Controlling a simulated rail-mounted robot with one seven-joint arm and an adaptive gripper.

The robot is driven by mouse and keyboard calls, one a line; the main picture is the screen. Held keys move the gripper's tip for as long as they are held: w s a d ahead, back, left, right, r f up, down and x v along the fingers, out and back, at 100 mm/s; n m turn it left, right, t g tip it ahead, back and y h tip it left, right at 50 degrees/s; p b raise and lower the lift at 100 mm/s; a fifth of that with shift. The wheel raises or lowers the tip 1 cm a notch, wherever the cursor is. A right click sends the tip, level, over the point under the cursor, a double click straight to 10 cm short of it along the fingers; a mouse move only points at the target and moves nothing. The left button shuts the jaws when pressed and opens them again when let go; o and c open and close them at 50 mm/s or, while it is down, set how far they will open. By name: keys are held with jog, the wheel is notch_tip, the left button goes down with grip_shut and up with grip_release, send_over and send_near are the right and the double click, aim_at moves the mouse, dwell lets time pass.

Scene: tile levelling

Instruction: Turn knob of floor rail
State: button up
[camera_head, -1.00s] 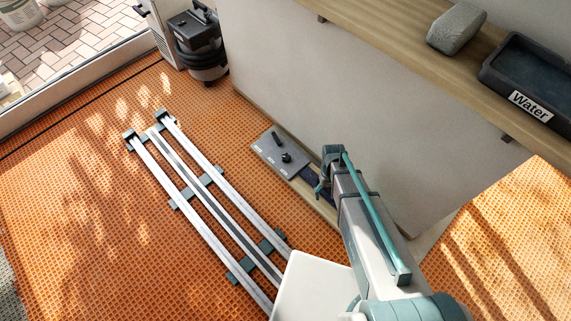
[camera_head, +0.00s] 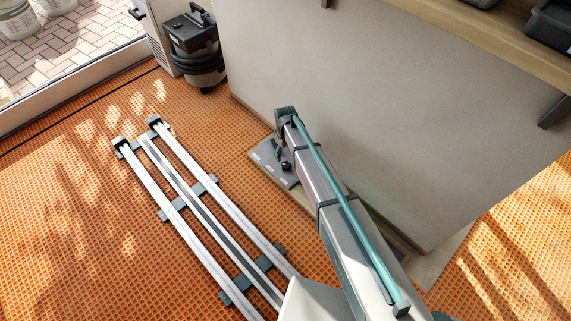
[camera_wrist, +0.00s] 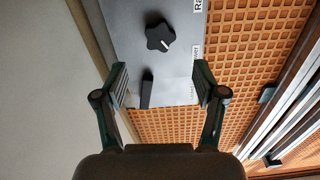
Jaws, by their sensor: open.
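A grey control plate (camera_head: 265,155) lies on the floor strip at the foot of the wall, partly hidden by my arm in the head view. In the wrist view the plate (camera_wrist: 180,70) carries a black star-shaped knob (camera_wrist: 160,37) with a light pointer mark, and a black lever-like handle (camera_wrist: 147,90). The knob (camera_head: 286,165) also shows in the head view. My gripper (camera_wrist: 160,84) is open. Its fingers stand either side of the handle in the wrist view, with the knob farther ahead; contact is not visible. Label text is only partly readable.
Long metal floor rails (camera_head: 190,205) lie on the orange grid floor left of my arm. A black vacuum (camera_head: 193,45) stands at the back by the wall (camera_head: 370,90). A wooden shelf (camera_head: 470,35) juts out at the upper right. Floor between plate and rails is clear.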

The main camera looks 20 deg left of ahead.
aim_at(286, 164)
notch_tip(286, 164, down, 8)
jog(key=b, duration=0.2)
jog(key=shift+b, duration=0.3)
jog(key=c, duration=1.1)
jog(key=p, duration=0.1)
jog(key=m+p, duration=0.1)
jog(key=shift+w+r+m+p, duration=0.1)
jog(key=shift+r+m+p, duration=0.2)
jog(key=shift+p, duration=0.1)
jog(key=shift+c, duration=0.2)
jog(key=shift+m+p, duration=0.4)
jog(key=shift+p, duration=0.15)
jog(key=shift+d+f+m+p, duration=0.1)
jog(key=shift+m+p, duration=0.65)
jog(key=shift+m, duration=0.15)
jog(key=shift+f+m, duration=0.2)
jog(key=shift+m, duration=0.1)
